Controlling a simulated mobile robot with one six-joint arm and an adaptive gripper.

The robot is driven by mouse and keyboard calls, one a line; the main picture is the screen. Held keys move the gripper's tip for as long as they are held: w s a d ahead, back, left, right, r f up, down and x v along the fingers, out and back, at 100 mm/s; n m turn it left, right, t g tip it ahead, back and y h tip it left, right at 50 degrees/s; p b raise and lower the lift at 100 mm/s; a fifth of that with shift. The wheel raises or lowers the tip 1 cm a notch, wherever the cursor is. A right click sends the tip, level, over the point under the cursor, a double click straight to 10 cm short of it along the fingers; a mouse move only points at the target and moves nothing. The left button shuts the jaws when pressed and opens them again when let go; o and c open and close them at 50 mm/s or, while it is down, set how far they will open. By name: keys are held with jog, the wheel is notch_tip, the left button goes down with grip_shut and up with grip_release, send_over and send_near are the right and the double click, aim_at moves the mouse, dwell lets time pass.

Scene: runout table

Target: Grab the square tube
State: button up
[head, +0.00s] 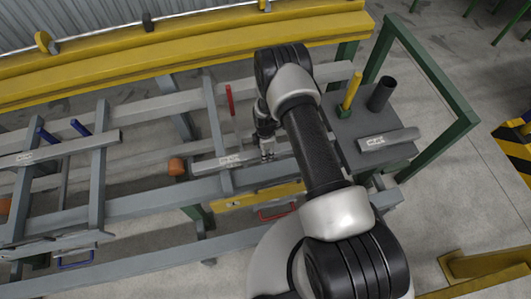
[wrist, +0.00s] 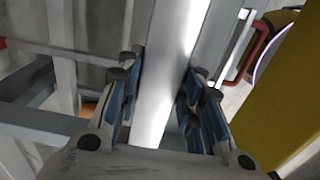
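A pale grey square tube (head: 232,160) with a light label lies across the table rails in the head view. My gripper (head: 266,152) is down at its right part. In the wrist view the tube (wrist: 166,70) runs lengthwise between my two fingers, tilted a little to the right at the top. My gripper (wrist: 160,92) has one finger on each side of it, both very close to its faces. I cannot tell whether both fingers touch it. My forearm hides part of the tube's right side in the head view.
A similar tube (head: 388,140) lies on a grey plate at right, beside a dark cylinder (head: 381,94) and a yellow post (head: 352,91). Another labelled bar (head: 55,150) lies at left. A red upright (head: 230,100) and an orange roller (head: 176,167) stand near my gripper.

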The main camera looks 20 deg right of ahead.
grip_shut()
jog(key=shift+r, duration=0.15)
dwell(0.4)
